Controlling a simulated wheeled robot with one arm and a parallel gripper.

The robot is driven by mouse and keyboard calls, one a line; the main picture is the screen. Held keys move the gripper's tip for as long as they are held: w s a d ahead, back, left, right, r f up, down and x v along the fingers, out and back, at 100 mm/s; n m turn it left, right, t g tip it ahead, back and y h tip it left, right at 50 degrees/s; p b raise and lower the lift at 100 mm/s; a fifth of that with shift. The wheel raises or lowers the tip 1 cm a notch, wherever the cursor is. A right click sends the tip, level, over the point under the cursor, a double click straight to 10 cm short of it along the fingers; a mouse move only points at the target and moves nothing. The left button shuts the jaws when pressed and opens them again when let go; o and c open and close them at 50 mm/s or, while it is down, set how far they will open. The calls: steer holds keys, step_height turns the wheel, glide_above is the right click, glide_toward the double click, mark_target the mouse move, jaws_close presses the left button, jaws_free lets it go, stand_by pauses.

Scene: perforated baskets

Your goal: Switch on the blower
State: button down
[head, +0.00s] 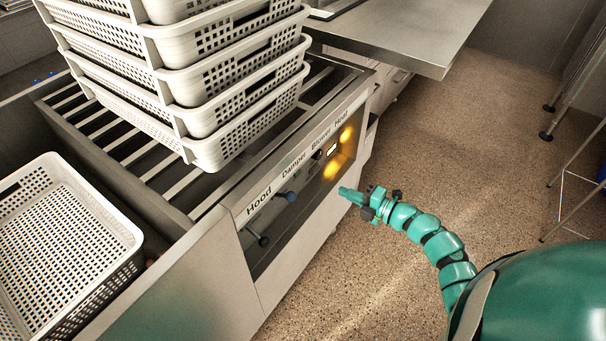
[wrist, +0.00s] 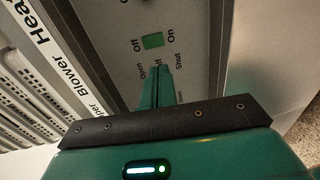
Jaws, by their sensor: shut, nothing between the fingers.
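The control panel (head: 318,172) on the front of the steel unit carries the labels Hood, Damper, Blower and Heat. In the wrist view, a small green square switch (wrist: 152,41) sits between the words Off and On, near the Blower label (wrist: 68,75). I cannot tell whether it is lit. My gripper (head: 346,193) is green and shut, with nothing in it, in front of the panel's lower right. In the wrist view its fingertips (wrist: 158,70) show just below the green switch, covering part of the Open and Shut marks. Contact cannot be told.
Yellow light glows on the panel's right. Stacked white perforated baskets (head: 235,141) stand on the roller rack, another basket (head: 122,240) at left.

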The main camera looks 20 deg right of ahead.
mark_target(299, 173)
steer(key=shift+w+a, duration=0.1)
steer(key=b+x, duration=0.1)
steer(key=x, duration=1.2)
steer(key=shift+w+a, duration=0.2)
steer(key=shift+w, duration=0.15)
steer(key=shift+f, duration=0.1)
steer(key=shift+w+a+b, duration=0.1)
steer(key=shift+a+b, duration=0.05)
steer(key=shift+b, duration=0.5)
